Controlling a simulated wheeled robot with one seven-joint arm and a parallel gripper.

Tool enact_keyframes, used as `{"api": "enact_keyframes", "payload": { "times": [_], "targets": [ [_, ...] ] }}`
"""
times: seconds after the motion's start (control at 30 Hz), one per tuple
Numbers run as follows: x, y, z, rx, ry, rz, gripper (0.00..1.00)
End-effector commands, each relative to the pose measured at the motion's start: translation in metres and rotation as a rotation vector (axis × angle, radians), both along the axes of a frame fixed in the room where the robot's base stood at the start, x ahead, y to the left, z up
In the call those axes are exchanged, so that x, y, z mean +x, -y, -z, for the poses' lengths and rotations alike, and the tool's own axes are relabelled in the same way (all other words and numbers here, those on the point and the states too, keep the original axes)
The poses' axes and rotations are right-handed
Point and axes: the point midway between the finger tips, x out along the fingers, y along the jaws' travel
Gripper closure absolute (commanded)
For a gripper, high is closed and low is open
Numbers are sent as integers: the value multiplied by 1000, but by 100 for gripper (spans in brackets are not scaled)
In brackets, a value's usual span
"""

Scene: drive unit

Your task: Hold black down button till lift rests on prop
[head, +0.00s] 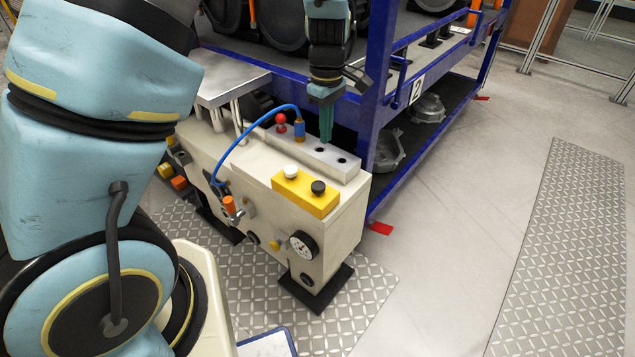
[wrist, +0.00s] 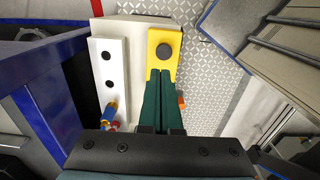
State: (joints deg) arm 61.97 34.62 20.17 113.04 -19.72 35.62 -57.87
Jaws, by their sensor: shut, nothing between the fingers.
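The yellow control box (head: 305,197) sits on top of the cream machine and carries a white button (head: 290,172) and a black button (head: 318,187). In the wrist view the black button (wrist: 164,51) shows just beyond my fingertips; the fingers cover the white button's area. My gripper (head: 326,139) points down with its green fingers together and empty, apparently above the machine top; its fingers also fill the middle of the wrist view (wrist: 160,74). The lift appears to be the silver plate (head: 228,78) on posts. I cannot make out the prop.
A grey block (head: 318,155) with holes, a blue hose (head: 236,140) and a red knob (head: 281,118) stand beside the yellow box. A blue rack (head: 376,80) rises close behind. The floor to the right (head: 450,200) is clear.

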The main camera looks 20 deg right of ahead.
Motion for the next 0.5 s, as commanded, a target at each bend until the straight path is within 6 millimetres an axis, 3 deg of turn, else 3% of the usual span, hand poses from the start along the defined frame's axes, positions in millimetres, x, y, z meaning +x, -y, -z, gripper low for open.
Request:
{"api": "enact_keyframes", "payload": {
  "times": [0.37,0.5],
  "targets": [
    [0,1,1,1,0,-2,100],
    [0,0,12,4,-2,-1,100]
  ]
}}
